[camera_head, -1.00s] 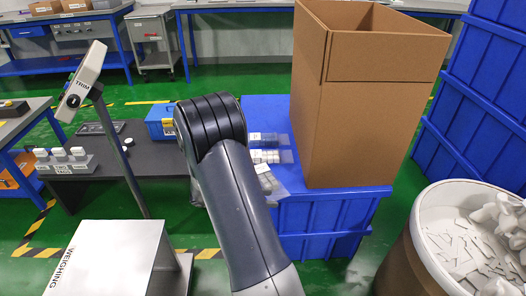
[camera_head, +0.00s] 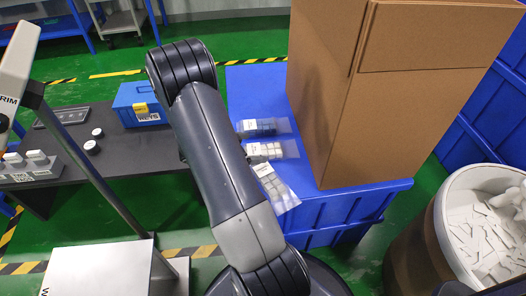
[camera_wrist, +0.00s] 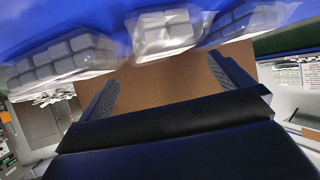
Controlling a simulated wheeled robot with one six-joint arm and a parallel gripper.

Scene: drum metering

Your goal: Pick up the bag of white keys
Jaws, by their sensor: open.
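Three clear bags of keys lie on a blue crate (camera_head: 345,203) in the head view. The far bag (camera_head: 258,128) holds dark keys, and the middle bag (camera_head: 265,151) holds white keys. The near bag (camera_head: 274,186) holds pale greyish keys and is partly covered by my arm. In the wrist view the bags lie across the top, blurred: one at left (camera_wrist: 65,57), one in the middle (camera_wrist: 165,30), one at right (camera_wrist: 245,22). My gripper (camera_wrist: 165,85) is open and empty, its fingers apart and short of the bags. The head view does not show its fingers.
A tall cardboard box (camera_head: 405,110) stands on the crate, right beside the bags. A blue case (camera_head: 137,104) sits on a dark table at left. A weighing stand (camera_head: 98,270) is at lower left, and a drum of white pieces (camera_head: 455,225) at right.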

